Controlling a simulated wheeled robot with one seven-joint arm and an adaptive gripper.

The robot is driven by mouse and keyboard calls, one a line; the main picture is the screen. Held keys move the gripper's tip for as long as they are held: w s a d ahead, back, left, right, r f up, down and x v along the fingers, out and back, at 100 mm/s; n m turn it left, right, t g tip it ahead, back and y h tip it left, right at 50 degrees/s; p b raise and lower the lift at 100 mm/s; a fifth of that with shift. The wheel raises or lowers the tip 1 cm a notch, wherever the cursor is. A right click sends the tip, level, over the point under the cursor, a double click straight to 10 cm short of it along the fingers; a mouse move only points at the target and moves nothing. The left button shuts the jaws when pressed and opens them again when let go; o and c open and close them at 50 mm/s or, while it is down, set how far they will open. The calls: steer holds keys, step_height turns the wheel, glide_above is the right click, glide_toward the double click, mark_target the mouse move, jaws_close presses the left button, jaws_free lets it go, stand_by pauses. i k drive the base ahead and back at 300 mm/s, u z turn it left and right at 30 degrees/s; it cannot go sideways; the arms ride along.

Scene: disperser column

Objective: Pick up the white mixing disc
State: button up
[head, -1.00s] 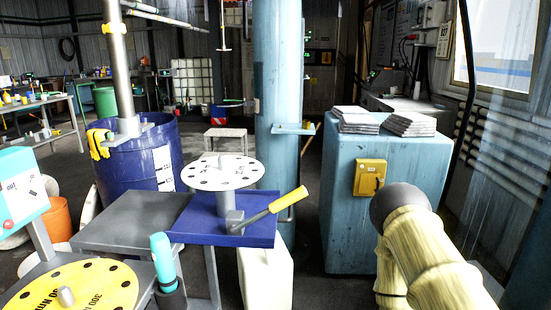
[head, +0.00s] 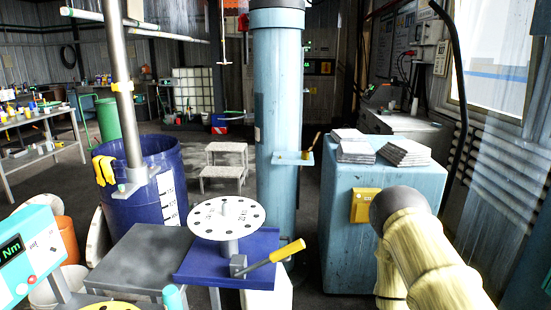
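The white mixing disc (head: 228,218) is a round plate with a ring of dark holes. It sits flat on a short grey post above a blue tray (head: 196,271), left of the picture's middle. A mallet-like tool with a yellow handle (head: 275,257) lies on the tray at the disc's front right. My arm, in a cream ribbed cover, shows at the lower right, well apart from the disc. My gripper is not in view.
A grey table top (head: 140,255) adjoins the tray on the left. A blue drum (head: 150,190) stands behind it. A light-blue column (head: 277,120) rises behind the disc. A blue cabinet (head: 350,225) with paper stacks (head: 403,152) stands right. Floor shows between column and cabinet.

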mark_target(227, 218)
steer(key=k, duration=1.3)
steer(key=z, duration=0.85)
steer(key=i, duration=1.25)
steer(key=u, duration=0.7)
steer(key=i, duration=0.45)
steer(key=u, duration=0.5)
